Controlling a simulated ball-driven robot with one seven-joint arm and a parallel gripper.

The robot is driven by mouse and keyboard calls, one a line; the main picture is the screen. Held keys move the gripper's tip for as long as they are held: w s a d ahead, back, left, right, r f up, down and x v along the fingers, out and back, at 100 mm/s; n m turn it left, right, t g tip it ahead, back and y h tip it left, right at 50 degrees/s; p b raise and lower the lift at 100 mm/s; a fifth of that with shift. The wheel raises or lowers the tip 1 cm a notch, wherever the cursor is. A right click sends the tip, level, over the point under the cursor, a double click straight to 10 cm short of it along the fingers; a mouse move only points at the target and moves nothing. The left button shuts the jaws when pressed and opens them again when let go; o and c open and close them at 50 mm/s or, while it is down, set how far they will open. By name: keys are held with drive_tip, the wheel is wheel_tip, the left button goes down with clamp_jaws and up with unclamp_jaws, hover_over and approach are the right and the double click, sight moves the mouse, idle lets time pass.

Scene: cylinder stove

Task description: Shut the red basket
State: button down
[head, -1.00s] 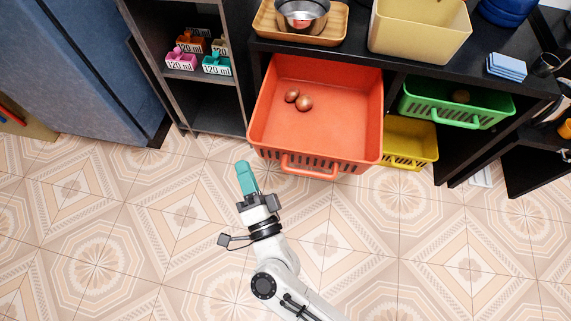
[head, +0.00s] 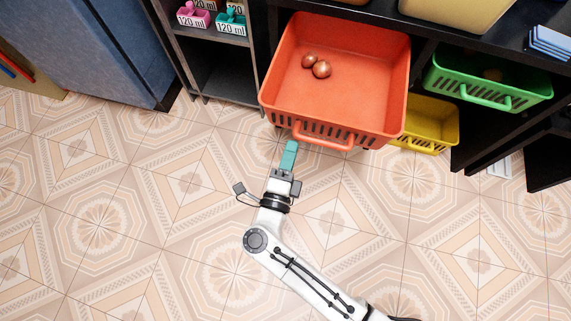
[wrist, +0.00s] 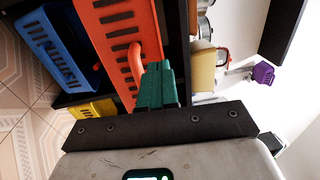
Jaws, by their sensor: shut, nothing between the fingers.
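The red basket (head: 345,75) is pulled out from the black shelf unit in the head view, with its slotted front and handle (head: 323,141) facing me. Two brown round items (head: 320,68) lie in it. My gripper (head: 291,147) is shut and empty, its teal fingers close to the left part of the basket's front near the handle. In the wrist view the shut fingers (wrist: 157,72) overlap the front of the red basket (wrist: 115,35) by its handle (wrist: 135,60). I cannot tell whether they touch it.
A green basket (head: 470,95) and a yellow basket (head: 425,135) sit to the right in the black unit (head: 515,40). A blue basket (wrist: 62,62) shows in the wrist view. A grey shelf (head: 225,70) and a blue cabinet (head: 90,45) stand left. The tiled floor is open.

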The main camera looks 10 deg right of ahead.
sight(302, 114)
drive_tip(key=b+x, duration=0.1)
drive_tip(key=x, duration=0.6)
drive_tip(key=shift+w+d, duration=0.15)
drive_tip(key=shift+w, duration=0.1)
drive_tip(key=shift+w+d, duration=0.15)
drive_tip(key=shift+w, duration=0.1)
drive_tip(key=b+x, duration=0.1)
drive_tip(key=x, duration=0.7)
drive_tip(key=f+b+x, duration=0.1)
drive_tip(key=b+x, duration=0.1)
drive_tip(key=x, duration=0.6)
drive_tip(key=f+b+x, duration=0.1)
drive_tip(key=x, duration=0.7)
drive_tip(key=shift+w+d+f+b, duration=0.25)
drive_tip(key=shift+w+f+b, duration=0.05)
drive_tip(key=shift+w+b, duration=0.1)
drive_tip(key=shift+w+d, duration=0.25)
drive_tip(key=shift+w, duration=0.15)
drive_tip(key=shift+w+r, duration=0.1)
drive_tip(key=shift+r, duration=0.1)
drive_tip(key=shift+d+r, duration=0.1)
